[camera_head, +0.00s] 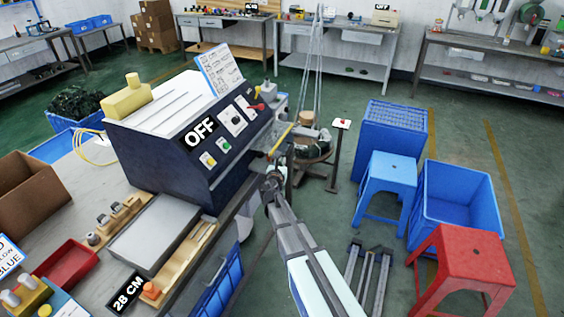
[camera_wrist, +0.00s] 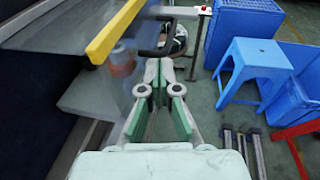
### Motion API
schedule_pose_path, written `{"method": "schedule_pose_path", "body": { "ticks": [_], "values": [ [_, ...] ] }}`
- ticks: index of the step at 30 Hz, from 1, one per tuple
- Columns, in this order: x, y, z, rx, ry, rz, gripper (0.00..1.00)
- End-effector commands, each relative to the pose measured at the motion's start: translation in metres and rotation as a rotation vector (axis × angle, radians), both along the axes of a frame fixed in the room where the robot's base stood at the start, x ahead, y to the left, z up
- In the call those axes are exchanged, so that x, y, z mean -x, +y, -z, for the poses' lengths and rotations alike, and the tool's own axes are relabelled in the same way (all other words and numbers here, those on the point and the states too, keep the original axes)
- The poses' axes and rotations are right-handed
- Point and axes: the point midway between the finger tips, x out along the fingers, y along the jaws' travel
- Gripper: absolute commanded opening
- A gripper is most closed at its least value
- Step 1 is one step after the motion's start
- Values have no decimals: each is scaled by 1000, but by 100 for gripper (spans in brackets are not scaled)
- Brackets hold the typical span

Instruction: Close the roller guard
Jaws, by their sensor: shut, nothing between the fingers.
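The roller guard looks like a clear panel with a yellow bar along its edge (camera_head: 281,139), at the right end of the dark machine (camera_head: 165,140). In the wrist view the yellow bar (camera_wrist: 115,31) slants across the upper left, with the see-through panel beside it. My gripper (camera_wrist: 159,70) has pale green fingers, shut and empty, to the right of and below the bar in that picture. A gap shows between them in the picture. In the head view my arm reaches up to the machine's right end and partly hides the guard area. The rollers are hard to make out.
The machine's panel shows an OFF sign (camera_head: 199,134). A blue stool (camera_head: 388,175), a blue crate (camera_head: 455,205) and a red stool (camera_head: 462,262) stand to the right. A thin post with a red button (camera_head: 341,124) stands behind the guard. Open floor lies beyond it.

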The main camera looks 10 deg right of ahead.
Motion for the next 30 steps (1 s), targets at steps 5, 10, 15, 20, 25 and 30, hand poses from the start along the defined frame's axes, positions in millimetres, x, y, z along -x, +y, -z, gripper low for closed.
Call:
{"method": "schedule_pose_path", "body": {
  "ticks": [5, 10, 15, 20, 25, 30],
  "values": [
    [40, 16, -5, -2, -1, -4, 0],
    [69, 30, -11, -2, 0, -4, 0],
    [88, 39, -16, -3, 0, -3, 0],
    [96, 43, -18, -2, 0, -3, 0],
    [97, 43, -19, -34, -14, 8, 0],
    [105, 31, -12, -249, -84, 118, 0]
  ]
}}
